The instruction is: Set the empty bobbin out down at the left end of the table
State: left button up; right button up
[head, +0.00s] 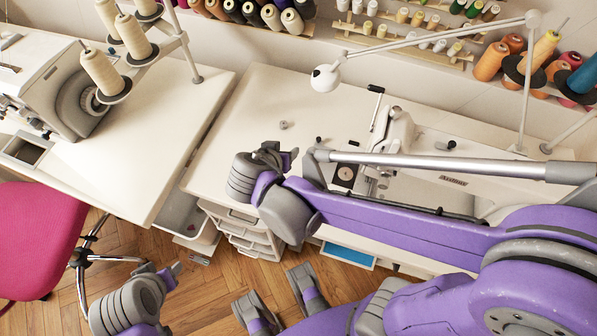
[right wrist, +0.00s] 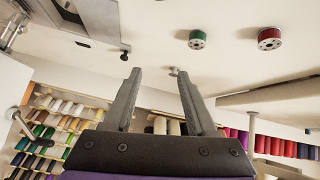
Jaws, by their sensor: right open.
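A small grey bobbin (head: 284,125) stands alone on the left part of the white sewing table (head: 262,97), bare as far as I can tell. It seems to be the small metallic piece (right wrist: 175,72) ahead of the fingers in the right wrist view. My right gripper (head: 283,157) is over the table, in front of the bobbin and apart from it. Its two fingers (right wrist: 160,77) are open with nothing held between them. A green bobbin (right wrist: 197,39) and a red bobbin (right wrist: 270,38) lie on the table. My left gripper (head: 172,274) is low at left, its jaws unclear.
The sewing machine (head: 396,135) stands right of the bobbin, with small dark parts around it. A lamp (head: 326,77) hangs over the back. A second table (head: 150,130) with a serger is at left, beyond a gap. A pink chair (head: 38,238) stands before it. Thread racks line the wall.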

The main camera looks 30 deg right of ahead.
jog(key=s+n+y, duration=0.1)
jog(key=s, duration=0.1)
jog(key=s+d+f+n+g+y, duration=0.1)
jog(key=s, duration=0.1)
jog(key=s+d+n, duration=0.1)
jog(key=s, duration=0.2)
jog(key=shift+d+f+y, duration=0.1)
jog(key=shift+f+y, duration=0.25)
jog(key=shift+y, duration=0.05)
jog(key=s+n+y, duration=0.1)
jog(key=s+a+n+y, duration=0.1)
jog(key=s, duration=0.1)
jog(key=s+n, duration=0.1)
jog(key=s, duration=0.1)
jog(key=shift+s+a+f+y, duration=0.1)
jog(key=shift+a+f+y, duration=0.05)
jog(key=shift+f+y, duration=0.25)
jog(key=shift+s+a+n+y, duration=0.3)
jog(key=shift+s+n+y, duration=0.1)
jog(key=shift+n, duration=0.1)
